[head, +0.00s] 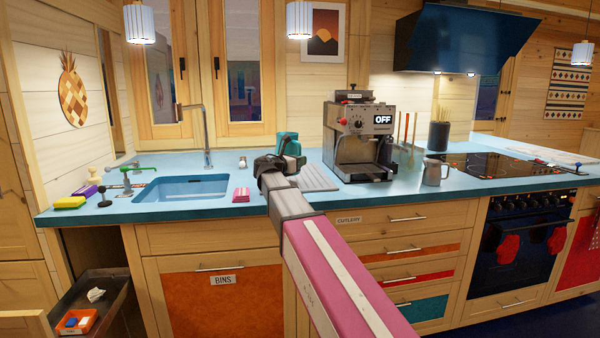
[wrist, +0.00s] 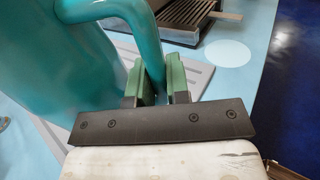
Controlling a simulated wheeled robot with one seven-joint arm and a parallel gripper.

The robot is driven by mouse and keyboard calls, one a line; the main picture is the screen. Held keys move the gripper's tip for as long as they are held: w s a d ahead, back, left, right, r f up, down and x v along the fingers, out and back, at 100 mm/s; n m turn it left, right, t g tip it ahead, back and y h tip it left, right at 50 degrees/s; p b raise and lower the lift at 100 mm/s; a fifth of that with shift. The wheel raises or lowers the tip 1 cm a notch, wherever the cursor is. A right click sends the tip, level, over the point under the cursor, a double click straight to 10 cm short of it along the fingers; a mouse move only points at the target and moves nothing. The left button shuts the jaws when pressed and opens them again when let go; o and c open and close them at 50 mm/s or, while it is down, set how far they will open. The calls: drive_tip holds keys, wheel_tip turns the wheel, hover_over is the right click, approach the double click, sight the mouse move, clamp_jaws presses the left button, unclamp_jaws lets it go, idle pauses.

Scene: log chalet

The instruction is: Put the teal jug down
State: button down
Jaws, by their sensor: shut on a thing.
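The teal jug (head: 291,141) shows behind my gripper (head: 272,163) in the head view, over the light-blue counter between the sink and the coffee machine. In the wrist view the jug's body (wrist: 50,80) fills the left side. Its handle (wrist: 148,35) runs down between the two green finger pads of my gripper (wrist: 161,85), which are shut on it. The jug's base is hidden, so I cannot tell whether it touches the counter.
The sink (head: 182,188) lies left of the jug, with a pink sponge (head: 241,195) at its right edge. A grooved drainboard (head: 318,178) lies beneath and right of the jug. The coffee machine (head: 357,150) stands to the right, then a metal pitcher (head: 434,172).

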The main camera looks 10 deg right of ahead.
drive_tip(key=shift+d+f, duration=0.15)
drive_tip(key=shift+f, duration=2)
drive_tip(key=c, duration=1.1)
unclamp_jaws()
drive_tip(key=v, duration=1.2)
